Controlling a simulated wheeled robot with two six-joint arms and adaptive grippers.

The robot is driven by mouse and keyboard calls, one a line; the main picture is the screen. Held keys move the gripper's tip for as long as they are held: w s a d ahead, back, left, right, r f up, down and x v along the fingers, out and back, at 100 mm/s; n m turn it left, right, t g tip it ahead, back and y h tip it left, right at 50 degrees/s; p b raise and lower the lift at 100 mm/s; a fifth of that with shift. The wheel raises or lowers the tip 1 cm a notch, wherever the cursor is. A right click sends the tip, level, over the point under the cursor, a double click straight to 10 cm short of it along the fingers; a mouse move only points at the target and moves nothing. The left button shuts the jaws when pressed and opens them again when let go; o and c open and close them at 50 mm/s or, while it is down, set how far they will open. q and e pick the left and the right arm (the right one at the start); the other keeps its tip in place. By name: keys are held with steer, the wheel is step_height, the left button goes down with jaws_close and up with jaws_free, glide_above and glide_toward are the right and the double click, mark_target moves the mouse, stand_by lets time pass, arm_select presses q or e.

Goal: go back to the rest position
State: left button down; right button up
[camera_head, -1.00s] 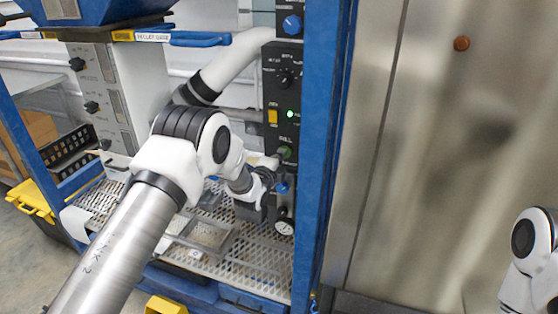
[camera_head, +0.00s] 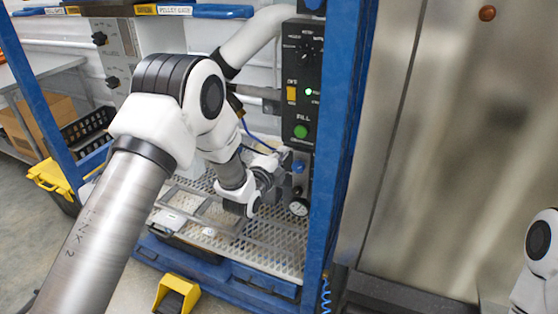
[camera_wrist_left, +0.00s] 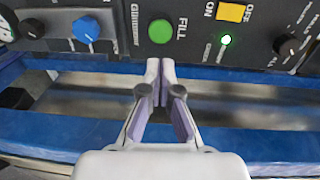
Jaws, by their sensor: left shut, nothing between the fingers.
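My left gripper (camera_head: 284,178) is in front of the black control panel (camera_head: 302,85), below the green FILL button (camera_head: 301,131). In the left wrist view its fingers (camera_wrist_left: 160,72) are shut with nothing between them. There the tips point toward the green FILL button (camera_wrist_left: 160,31) and show apart from it. My left arm (camera_head: 165,130) reaches in from the lower left. Only a white part of my right arm (camera_head: 540,245) shows at the right edge. My right gripper is out of the picture.
A blue frame post (camera_head: 345,130) stands just right of the panel, with a steel cabinet (camera_head: 450,150) beyond it. A perforated tray (camera_head: 265,250) lies below the gripper. A blue knob (camera_wrist_left: 86,29) and a lit green lamp (camera_wrist_left: 226,39) sit on the panel.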

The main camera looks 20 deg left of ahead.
arm_select(q)
steer(key=s+f+n+g, duration=0.5)
steer(key=s+f+g, duration=0.4)
steer(key=s+f, duration=1.65)
steer(key=s+f+n+g, duration=0.2)
steer(key=s+n+g, duration=0.2)
steer(key=s+n, duration=0.3)
steer(key=s+f+n+g+y, duration=0.1)
steer(key=s+f+n+g, duration=0.2)
steer(key=s+n, duration=0.4)
steer(key=s+g, duration=0.1)
steer(key=s, duration=0.6)
steer(key=shift+a, duration=0.35)
arm_select(e)
steer(key=shift+s, duration=0.25)
